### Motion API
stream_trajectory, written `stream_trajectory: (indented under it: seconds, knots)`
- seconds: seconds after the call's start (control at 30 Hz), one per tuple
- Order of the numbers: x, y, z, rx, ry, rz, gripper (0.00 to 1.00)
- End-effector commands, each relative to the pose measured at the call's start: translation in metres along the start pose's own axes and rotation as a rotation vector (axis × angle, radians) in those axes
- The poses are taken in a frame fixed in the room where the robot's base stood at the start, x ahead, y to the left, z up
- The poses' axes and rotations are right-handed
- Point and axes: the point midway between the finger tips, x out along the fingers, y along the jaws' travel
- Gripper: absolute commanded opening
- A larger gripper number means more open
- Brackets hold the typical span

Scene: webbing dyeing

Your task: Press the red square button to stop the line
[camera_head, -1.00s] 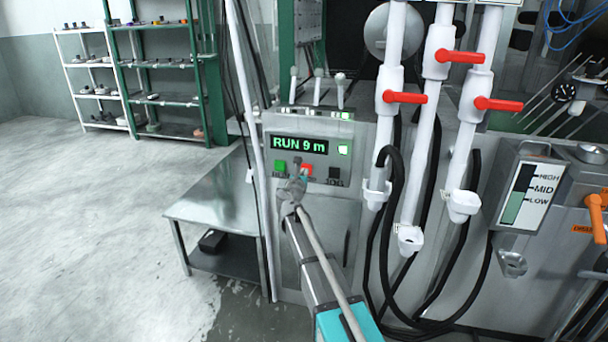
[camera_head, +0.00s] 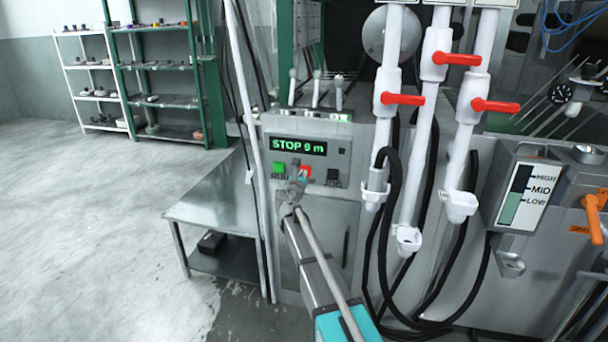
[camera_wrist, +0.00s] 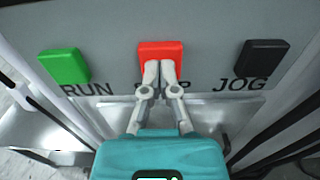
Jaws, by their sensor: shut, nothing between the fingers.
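The red square button (camera_head: 306,171) is in the middle of a row on the grey control panel. In the wrist view the red button (camera_wrist: 160,49) sits above the word STOP, which my fingers partly cover. My gripper (camera_wrist: 159,64) is shut, with both fingertips together over the lower part of the red button, seemingly touching it. In the head view my gripper (camera_head: 297,172) hides part of the button. The display (camera_head: 298,146) above reads STOP 9 m in green.
A green RUN button (camera_wrist: 64,66) is on the left and a black JOG button (camera_wrist: 262,56) on the right, both clear of my fingers. White pipes with red valve handles (camera_head: 403,99) stand right of the panel. A metal table (camera_head: 215,190) is at left.

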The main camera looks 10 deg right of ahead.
Motion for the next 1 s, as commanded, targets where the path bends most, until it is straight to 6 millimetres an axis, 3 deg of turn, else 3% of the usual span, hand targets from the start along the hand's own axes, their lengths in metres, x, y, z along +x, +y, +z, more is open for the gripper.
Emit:
stream_trajectory:
  seconds: [0.4,0.6,1.0]
  knots:
    - [-0.077,0.001,-0.001,0.005,0.002,0.005,0.00]
    - [-0.105,0.001,-0.001,0.005,0.002,0.004,0.00]
    - [-0.122,0.001,-0.001,0.006,0.002,0.002,0.00]
